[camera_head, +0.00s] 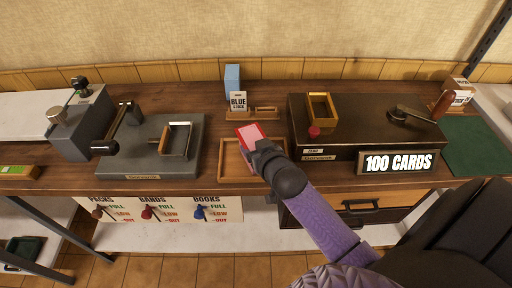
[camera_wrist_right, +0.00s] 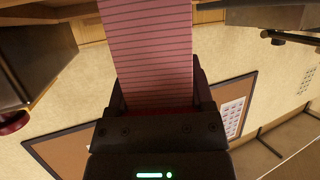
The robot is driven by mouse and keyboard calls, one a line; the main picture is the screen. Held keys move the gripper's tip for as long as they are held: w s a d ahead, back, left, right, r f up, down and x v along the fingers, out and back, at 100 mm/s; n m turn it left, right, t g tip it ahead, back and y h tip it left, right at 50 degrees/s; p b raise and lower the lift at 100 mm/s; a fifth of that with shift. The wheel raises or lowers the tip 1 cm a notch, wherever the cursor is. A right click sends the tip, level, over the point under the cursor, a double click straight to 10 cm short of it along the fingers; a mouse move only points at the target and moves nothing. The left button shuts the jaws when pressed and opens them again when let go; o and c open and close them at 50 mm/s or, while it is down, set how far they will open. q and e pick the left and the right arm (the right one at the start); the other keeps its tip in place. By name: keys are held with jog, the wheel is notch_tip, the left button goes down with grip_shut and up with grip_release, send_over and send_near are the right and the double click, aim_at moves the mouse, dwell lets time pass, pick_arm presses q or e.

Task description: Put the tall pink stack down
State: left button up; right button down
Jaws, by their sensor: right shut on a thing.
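The pink stack (camera_head: 250,134) is in my right gripper (camera_head: 262,151), above the back part of a shallow wooden tray on the counter. In the right wrist view the stack (camera_wrist_right: 148,50) shows as many pink layers with dark lines between them. The right gripper (camera_wrist_right: 160,108) is shut on its lower end there. The wooden tray (camera_head: 228,174) is partly hidden by my gripper and arm. I cannot tell from the head view how high the stack is above it. My left gripper is in neither view.
A dark press with a handle (camera_head: 155,148) stands left of the tray. A dark box (camera_head: 340,140) with a brass frame, a red knob and a "100 CARDS" sign (camera_head: 398,162) stands to the right. A blue stack (camera_head: 232,78) with a "BLUE" label stands behind. A green mat (camera_head: 478,146) lies far right.

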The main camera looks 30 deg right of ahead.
jog(key=shift+f, duration=0.1)
jog(key=shift+c, duration=1.4)
grip_release()
jog(key=shift+o, duration=1.3)
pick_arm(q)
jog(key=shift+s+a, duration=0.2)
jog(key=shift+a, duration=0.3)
